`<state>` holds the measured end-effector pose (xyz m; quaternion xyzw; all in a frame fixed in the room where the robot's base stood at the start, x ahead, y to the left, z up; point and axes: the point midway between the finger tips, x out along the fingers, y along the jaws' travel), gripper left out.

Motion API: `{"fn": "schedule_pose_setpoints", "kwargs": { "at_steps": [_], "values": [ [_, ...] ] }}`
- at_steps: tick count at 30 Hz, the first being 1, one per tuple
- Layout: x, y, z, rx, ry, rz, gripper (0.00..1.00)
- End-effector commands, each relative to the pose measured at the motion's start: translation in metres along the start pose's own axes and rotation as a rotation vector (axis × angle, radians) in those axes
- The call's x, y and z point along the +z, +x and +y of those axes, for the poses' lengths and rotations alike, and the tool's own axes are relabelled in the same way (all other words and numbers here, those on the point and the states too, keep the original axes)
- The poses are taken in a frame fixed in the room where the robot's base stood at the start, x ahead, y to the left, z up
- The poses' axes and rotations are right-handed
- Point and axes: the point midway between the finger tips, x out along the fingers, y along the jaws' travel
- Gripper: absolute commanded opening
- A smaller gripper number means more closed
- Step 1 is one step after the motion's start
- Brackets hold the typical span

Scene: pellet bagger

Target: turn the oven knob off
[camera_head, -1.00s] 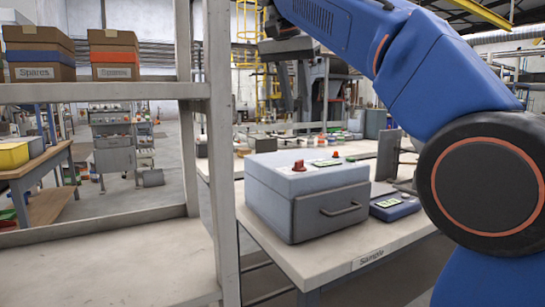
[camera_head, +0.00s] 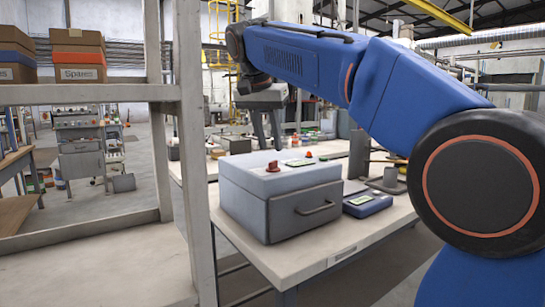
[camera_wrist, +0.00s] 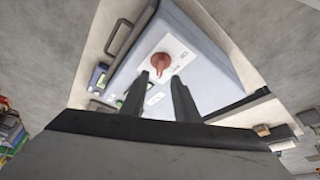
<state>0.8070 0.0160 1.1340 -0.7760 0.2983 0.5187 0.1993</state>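The oven is a grey-blue box (camera_head: 240,206) with a front handle, standing on a pale bench. Its red knob (camera_head: 272,167) sits on the top, left of a small display and a small red light (camera_head: 308,154). The knob (camera_wrist: 161,62) also shows in the wrist view, on a white plate, with the oven's top (camera_wrist: 207,75) around it. My gripper (camera_head: 268,143) hangs above the knob in the head view, fingers pointing down. In the wrist view my gripper (camera_wrist: 160,75) has its two fingers apart, with nothing between them. The knob appears just beyond the fingertips, apparently not touched.
A blue device with a display (camera_head: 368,204) stands on the bench right of the oven. A dark upright bracket (camera_head: 359,155) stands behind it. A tall shelf frame (camera_head: 194,150) is close on the left, holding boxes (camera_head: 78,57). The bench front (camera_head: 330,240) is clear.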

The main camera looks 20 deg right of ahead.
Motion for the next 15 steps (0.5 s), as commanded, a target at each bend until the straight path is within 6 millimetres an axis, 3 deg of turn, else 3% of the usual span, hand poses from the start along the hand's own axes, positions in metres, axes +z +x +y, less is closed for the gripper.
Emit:
{"fn": "schedule_pose_setpoints", "kwargs": {
  "at_steps": [6,15],
  "values": [
    [0.000,0.034,0.001,0.001,0.000,-0.001,0.28],
    [0.000,0.053,0.000,-0.001,0.000,0.000,0.28]
  ]
}}
